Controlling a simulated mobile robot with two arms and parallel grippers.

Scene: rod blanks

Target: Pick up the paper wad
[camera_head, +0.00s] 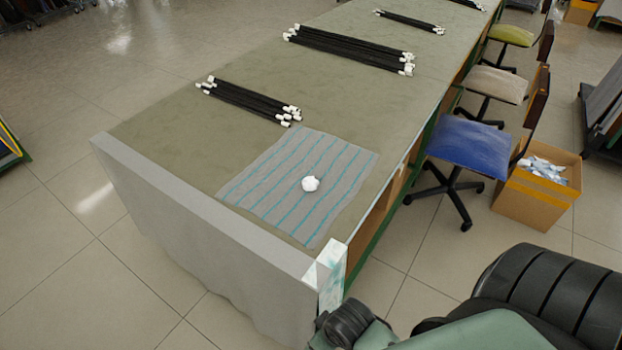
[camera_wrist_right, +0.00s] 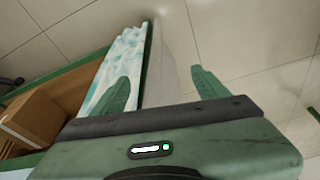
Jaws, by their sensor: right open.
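The paper wad (camera_head: 310,184) is a small white crumpled ball. It lies on a grey cloth with teal stripes (camera_head: 262,178) near the close end of the long table, in the head view. My right gripper shows in the wrist view (camera_wrist_right: 160,88) with its two green fingers apart and nothing between them. Beyond the fingers are the table's end corner and the floor; the wad is not in that view. In the head view my right arm is at the lower right, off the table. My left gripper is not in view.
Bundles of black rods with white ends (camera_head: 250,101) lie farther along the table (camera_head: 180,130). A blue chair (camera_head: 468,143) and a cardboard box (camera_head: 535,197) with white and blue contents stand at the right. The table's close corner (camera_head: 332,275) is near my right arm.

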